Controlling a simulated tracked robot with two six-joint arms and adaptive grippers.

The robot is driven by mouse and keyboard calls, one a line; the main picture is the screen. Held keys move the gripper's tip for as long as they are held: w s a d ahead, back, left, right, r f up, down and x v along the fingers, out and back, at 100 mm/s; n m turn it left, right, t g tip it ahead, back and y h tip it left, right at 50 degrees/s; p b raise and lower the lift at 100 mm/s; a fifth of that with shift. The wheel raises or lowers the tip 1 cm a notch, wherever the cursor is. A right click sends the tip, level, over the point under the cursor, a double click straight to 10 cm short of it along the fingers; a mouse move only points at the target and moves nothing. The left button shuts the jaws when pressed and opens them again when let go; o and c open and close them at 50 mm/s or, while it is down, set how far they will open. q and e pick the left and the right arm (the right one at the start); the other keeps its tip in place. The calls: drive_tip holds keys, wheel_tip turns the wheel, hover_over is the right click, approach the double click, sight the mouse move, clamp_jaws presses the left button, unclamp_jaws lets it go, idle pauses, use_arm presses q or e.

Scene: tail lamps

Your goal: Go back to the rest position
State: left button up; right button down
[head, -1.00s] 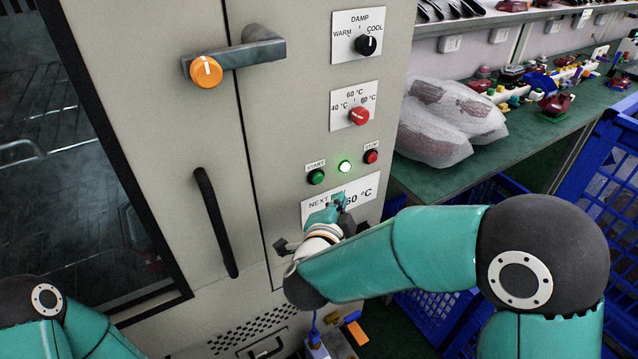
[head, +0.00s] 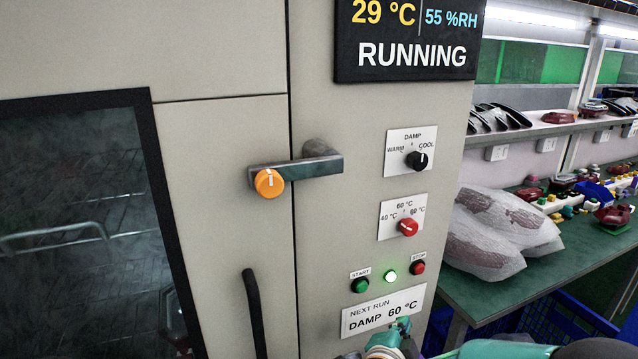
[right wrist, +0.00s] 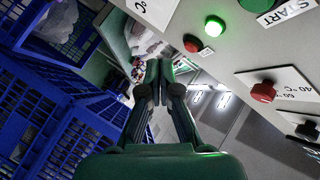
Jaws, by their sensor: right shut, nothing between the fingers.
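My right gripper (head: 403,326) shows at the bottom edge of the head view, just below the label reading "NEXT RUN DAMP 60 °C" (head: 383,311). It looks apart from the buttons. In the right wrist view, its two dark fingers (right wrist: 158,68) are together with nothing between them. The beige cabinet (head: 225,130) has a black display (head: 408,38) reading 29 °C, 55 %RH and RUNNING. The green start button (head: 361,286), a lit green lamp (head: 390,276) and the red stop button (head: 418,267) are above the label. My left gripper is out of view.
A black knob (head: 416,160) and a red knob (head: 407,227) are on the panel. The cabinet door has an orange-knobbed handle (head: 300,172). A green bench (head: 500,295) with wrapped parts (head: 490,240) stands at right. Blue crates (right wrist: 35,115) fill the wrist view's left side.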

drive_tip(key=s+d+f+n+g+y, duration=0.1)
drive_tip(key=s+d+f, duration=0.15)
drive_tip(key=f, duration=0.45)
drive_tip(key=s+d+f+n+g+y, duration=0.1)
drive_tip(key=d+f+n+g, duration=0.15)
drive_tip(key=f, duration=0.55)
drive_tip(key=s+d+f+n+g+y, duration=0.1)
drive_tip(key=s+d+f, duration=0.15)
drive_tip(key=f, duration=0.45)
drive_tip(key=s+a+f+n+g+y, duration=0.3)
drive_tip(key=s+a+f+n+y, duration=0.1)
drive_tip(key=s+f, duration=0.45)
drive_tip(key=s+a+f+n+g+y, duration=0.3)
drive_tip(key=s+a+n, duration=0.3)
drive_tip(key=s, duration=0.5)
drive_tip(key=a+g+y, duration=0.1)
drive_tip(key=a, duration=0.1)
drive_tip(key=shift+s+a+g, duration=0.3)
drive_tip(key=shift+g, duration=0.05)
